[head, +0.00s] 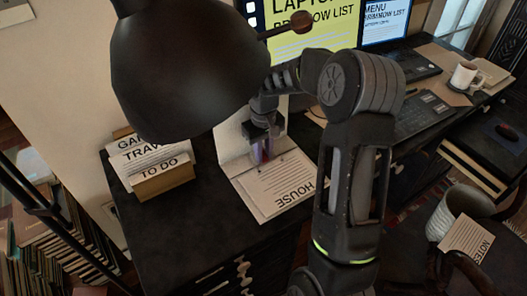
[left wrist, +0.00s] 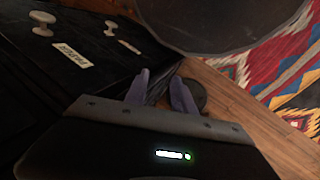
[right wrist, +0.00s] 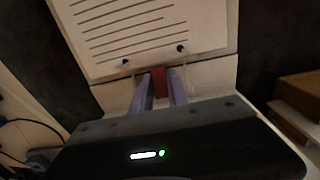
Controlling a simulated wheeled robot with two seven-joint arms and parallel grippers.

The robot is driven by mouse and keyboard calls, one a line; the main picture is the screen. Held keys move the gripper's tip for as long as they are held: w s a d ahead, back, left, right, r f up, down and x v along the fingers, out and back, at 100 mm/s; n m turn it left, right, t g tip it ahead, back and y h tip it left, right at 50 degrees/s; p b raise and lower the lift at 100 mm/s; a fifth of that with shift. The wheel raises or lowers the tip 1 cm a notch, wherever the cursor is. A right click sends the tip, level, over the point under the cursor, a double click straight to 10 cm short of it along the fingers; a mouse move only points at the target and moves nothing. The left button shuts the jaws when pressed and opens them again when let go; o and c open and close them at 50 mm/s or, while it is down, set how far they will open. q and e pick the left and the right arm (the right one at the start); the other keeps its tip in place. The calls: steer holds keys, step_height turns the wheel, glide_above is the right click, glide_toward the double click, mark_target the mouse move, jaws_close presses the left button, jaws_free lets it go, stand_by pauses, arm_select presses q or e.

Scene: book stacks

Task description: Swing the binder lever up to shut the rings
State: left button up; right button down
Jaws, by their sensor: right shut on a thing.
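An open binder (head: 262,205) lies on the dark desk in the head view, with a page marked HOUSE. In the right wrist view its lined page (right wrist: 150,30) has two dark holes near the spine, with thin pale rings beside them. Whether the rings are shut I cannot tell. My right gripper (head: 262,152) is over the spine, its purple fingers closed around the small red lever (right wrist: 159,81). The lever's angle is unclear. My left gripper (left wrist: 160,88) is open and empty beside dark drawers, outside the head view.
A black lamp shade (head: 185,70) hangs over the desk and hides part of it. A card box (head: 163,182) labelled TO DO stands left of the binder. Laptop, monitor and mug (head: 466,76) are at the back right. A patterned rug (left wrist: 285,75) lies below.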

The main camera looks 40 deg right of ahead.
mark_target(265, 159)
stand_by(0.3)
steer(key=shift+s+f+t+b, duration=0.1)
steer(key=shift+t+b, duration=0.3)
steer(key=shift+b, duration=0.45)
steer(key=s+t+b, duration=0.1)
steer(key=t+b, duration=0.2)
steer(key=b, duration=0.4)
steer(key=s+t+b, duration=0.1)
steer(key=t+b, duration=0.2)
steer(key=b, duration=0.5)
steer(key=s+t+h+b, duration=0.1)
steer(key=t+b, duration=0.3)
steer(key=b, duration=0.4)
steer(key=shift+a+f, duration=0.15)
steer(key=shift+a, duration=0.05)
steer(key=shift+b, duration=0.55)
steer(key=shift+r+t, duration=0.25)
steer(key=shift+t, duration=0.05)
steer(key=c, duration=1.6)
jaws_free()
steer(key=shift+o, duration=0.2)
steer(key=shift+s, duration=0.1)
